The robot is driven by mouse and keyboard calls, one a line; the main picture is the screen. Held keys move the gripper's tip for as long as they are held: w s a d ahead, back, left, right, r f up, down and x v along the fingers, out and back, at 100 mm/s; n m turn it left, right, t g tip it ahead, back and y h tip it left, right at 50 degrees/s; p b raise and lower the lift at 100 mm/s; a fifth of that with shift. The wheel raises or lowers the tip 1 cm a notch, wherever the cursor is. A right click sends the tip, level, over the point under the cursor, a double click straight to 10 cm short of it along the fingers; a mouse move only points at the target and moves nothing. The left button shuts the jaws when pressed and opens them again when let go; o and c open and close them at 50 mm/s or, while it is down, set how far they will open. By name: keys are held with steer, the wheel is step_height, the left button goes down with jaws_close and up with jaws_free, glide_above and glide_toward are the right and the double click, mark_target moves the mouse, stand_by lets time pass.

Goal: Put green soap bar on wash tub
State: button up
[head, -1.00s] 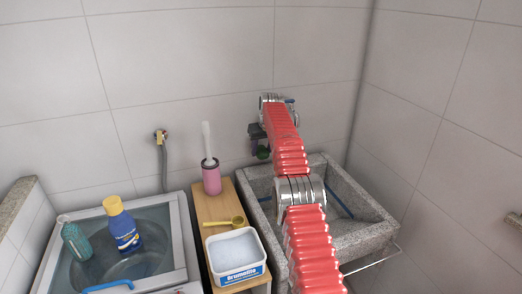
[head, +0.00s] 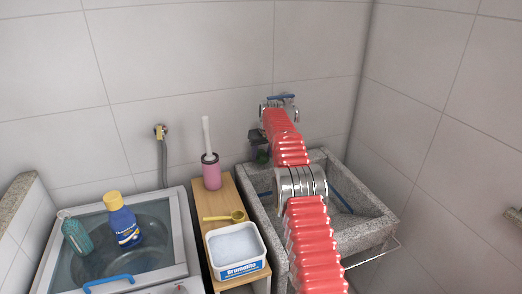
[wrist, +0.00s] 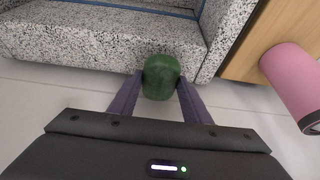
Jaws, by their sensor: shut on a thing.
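The green soap bar (wrist: 161,77) is between the two purple fingers of my gripper (wrist: 161,88) in the wrist view, and they are shut on it. In the head view my gripper (head: 259,143) is small and dark, at the back left corner of the wash tub, with only a bit of green showing below it. The wash tub (head: 372,238) is speckled grey stone, right of the wooden stand, partly hidden behind my red arm. In the wrist view the soap overlaps the tub's rim (wrist: 100,40); I cannot tell the gap between them.
A pink brush holder (head: 211,174) stands on the wooden stand (head: 238,203) left of the tub, with a golden scoop (head: 225,217) and a white box (head: 236,250). A washing machine (head: 183,232) with a blue bottle (head: 122,222) is farther left. Tiled walls bound the back and right.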

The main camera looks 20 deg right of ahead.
mark_target(263, 156)
steer(key=shift+f, duration=1.05)
steer(key=shift+f, duration=0.55)
steer(key=o, duration=1.3)
steer(key=shift+c, duration=0.2)
steer(key=v, duration=1.3)
steer(key=shift+s+r, duration=0.2)
steer(key=shift+r, duration=0.05)
